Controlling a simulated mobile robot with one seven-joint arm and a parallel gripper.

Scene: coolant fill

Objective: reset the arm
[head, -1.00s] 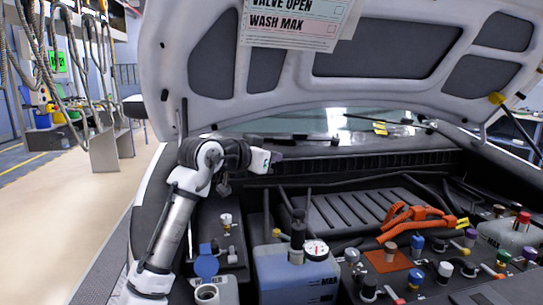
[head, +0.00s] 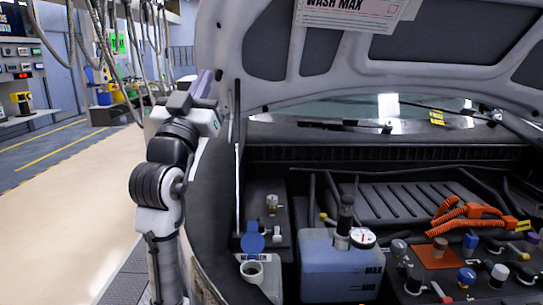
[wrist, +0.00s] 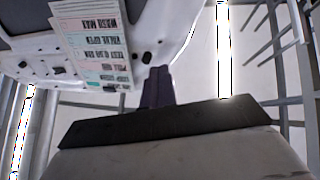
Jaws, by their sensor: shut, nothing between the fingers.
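My arm is raised at the left of the head view, beside the car's fender and outside the engine bay. My gripper (head: 204,82) points up, close to the left edge of the raised hood (head: 285,95). Its dark purple fingers are together and empty; they also show in the wrist view (wrist: 157,86). The wrist view looks up at the hood's underside and the ceiling. I cannot tell whether the gripper touches the hood edge; they look close.
The engine bay holds a bluish coolant tank (head: 340,268) with a gauge, a washer neck with an open blue cap (head: 252,243), and orange cables (head: 465,220). A label card (head: 350,12) hangs from the hood. Hoses hang at upper left; the floor (head: 80,215) at left is clear.

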